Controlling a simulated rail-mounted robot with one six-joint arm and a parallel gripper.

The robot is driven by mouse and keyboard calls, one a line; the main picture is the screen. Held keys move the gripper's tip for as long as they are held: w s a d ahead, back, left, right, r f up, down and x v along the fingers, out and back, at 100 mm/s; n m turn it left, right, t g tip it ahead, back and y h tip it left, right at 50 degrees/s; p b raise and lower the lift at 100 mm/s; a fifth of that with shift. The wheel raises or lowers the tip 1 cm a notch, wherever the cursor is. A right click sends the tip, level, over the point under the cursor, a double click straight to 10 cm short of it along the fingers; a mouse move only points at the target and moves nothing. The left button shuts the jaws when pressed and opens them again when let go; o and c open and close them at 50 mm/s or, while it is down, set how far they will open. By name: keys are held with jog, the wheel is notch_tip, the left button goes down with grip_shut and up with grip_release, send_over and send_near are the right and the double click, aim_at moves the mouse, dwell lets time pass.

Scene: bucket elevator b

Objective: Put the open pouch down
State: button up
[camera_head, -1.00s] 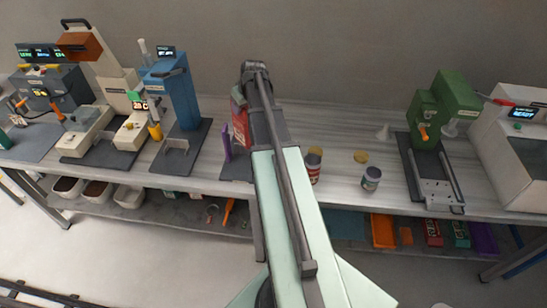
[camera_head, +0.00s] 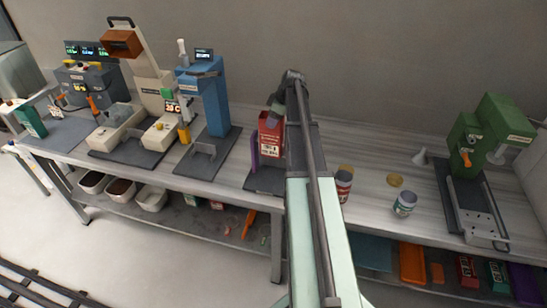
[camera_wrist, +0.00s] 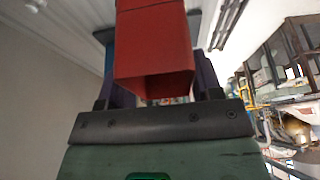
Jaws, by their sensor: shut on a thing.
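The red pouch (camera_head: 270,136) is upright in the head view, over a dark base plate at the middle of the bench. My gripper (camera_head: 276,112) is shut on it from above and behind, with my arm covering its right side. In the wrist view the red pouch (camera_wrist: 154,45) shows its open mouth toward the camera, between the dark purple fingers of my gripper (camera_wrist: 160,88). Whether the pouch's bottom touches the plate cannot be told.
A blue machine (camera_head: 206,95) stands further left.

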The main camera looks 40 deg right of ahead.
aim_at(283, 123)
notch_tip(283, 123, down, 11)
jog(key=b, duration=0.8)
jog(key=shift+f+b, duration=0.15)
jog(key=shift+b, duration=0.15)
jog(key=shift+r, duration=0.3)
jog(key=shift+f, duration=0.15)
jog(key=o, duration=0.7)
jog(key=shift+o, duration=0.2)
jog(key=shift+r+p, duration=0.35)
jog(key=shift+p, duration=0.1)
jog(key=p+v, duration=1)
jog(key=v, duration=0.1)
jog(key=shift+s+d+r+p, duration=0.15)
jog(key=shift+s+r+p, duration=0.1)
jog(key=shift+p, duration=0.1)
